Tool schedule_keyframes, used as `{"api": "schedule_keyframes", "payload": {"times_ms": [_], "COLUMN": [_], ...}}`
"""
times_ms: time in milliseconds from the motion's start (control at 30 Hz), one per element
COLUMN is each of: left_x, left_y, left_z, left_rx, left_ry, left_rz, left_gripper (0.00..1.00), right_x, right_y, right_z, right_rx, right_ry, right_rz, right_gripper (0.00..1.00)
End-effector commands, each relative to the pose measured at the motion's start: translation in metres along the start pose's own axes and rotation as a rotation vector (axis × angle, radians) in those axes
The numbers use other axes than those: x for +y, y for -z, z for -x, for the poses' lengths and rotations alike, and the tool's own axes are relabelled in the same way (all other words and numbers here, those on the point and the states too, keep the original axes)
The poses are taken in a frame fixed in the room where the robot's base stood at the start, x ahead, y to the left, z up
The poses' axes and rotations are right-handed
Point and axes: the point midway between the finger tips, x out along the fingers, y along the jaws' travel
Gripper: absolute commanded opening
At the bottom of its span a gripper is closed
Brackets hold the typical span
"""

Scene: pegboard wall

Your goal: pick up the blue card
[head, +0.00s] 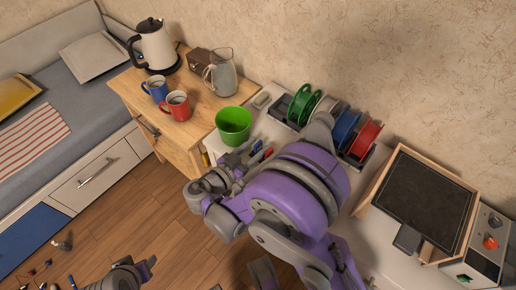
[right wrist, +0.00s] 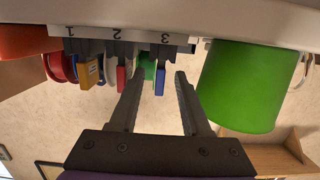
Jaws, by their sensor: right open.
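The blue card (right wrist: 159,80) is in the holder slot labelled 3 in the right wrist view. My right gripper (right wrist: 159,77) is open, with one finger on each side of the blue card and space between. The card also shows as a small blue piece in the head view (head: 257,146), close by my right gripper (head: 238,165). A red card (right wrist: 121,80) is in slot 2 and a yellow card (right wrist: 89,74) in slot 1. Part of my left arm and gripper (head: 147,265) shows low at the left in the head view; its jaws are unclear.
A green bucket (head: 233,124) stands close to the blue card; it also fills the right of the wrist view (right wrist: 241,88). Spools, including a blue one (head: 346,126), stand along the wall. A wooden cabinet (head: 188,133) with mugs is at the left. A framed black panel (head: 425,200) is at the right.

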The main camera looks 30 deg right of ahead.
Motion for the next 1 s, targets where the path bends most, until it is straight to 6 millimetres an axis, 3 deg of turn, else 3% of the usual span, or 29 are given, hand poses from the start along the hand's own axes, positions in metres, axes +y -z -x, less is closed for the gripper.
{"api": "schedule_keyframes", "payload": {"times_ms": [200, 533, 800, 1000], "left_x": [0.0, 0.0, 0.0, 0.0], "left_y": [0.0, 0.0, 0.0, 0.0], "left_z": [0.0, 0.0, 0.0, 0.0], "left_rx": [0.0, 0.0, 0.0, 0.0], "left_ry": [0.0, 0.0, 0.0, 0.0], "left_rz": [0.0, 0.0, 0.0, 0.0], "left_gripper": [0.5, 0.5, 0.5, 0.5], "right_x": [0.001, 0.0, 0.0, 0.0], "right_y": [0.0, 0.0, 0.0, 0.0], "right_z": [-0.034, -0.042, -0.042, -0.042], "right_rx": [0.0, 0.0, 0.0, 0.0], "right_ry": [-0.004, -0.001, -0.001, -0.001], "right_rz": [0.0, 0.0, 0.0, 0.0], "right_gripper": [0.47, 0.47, 0.01, 0.0]}}
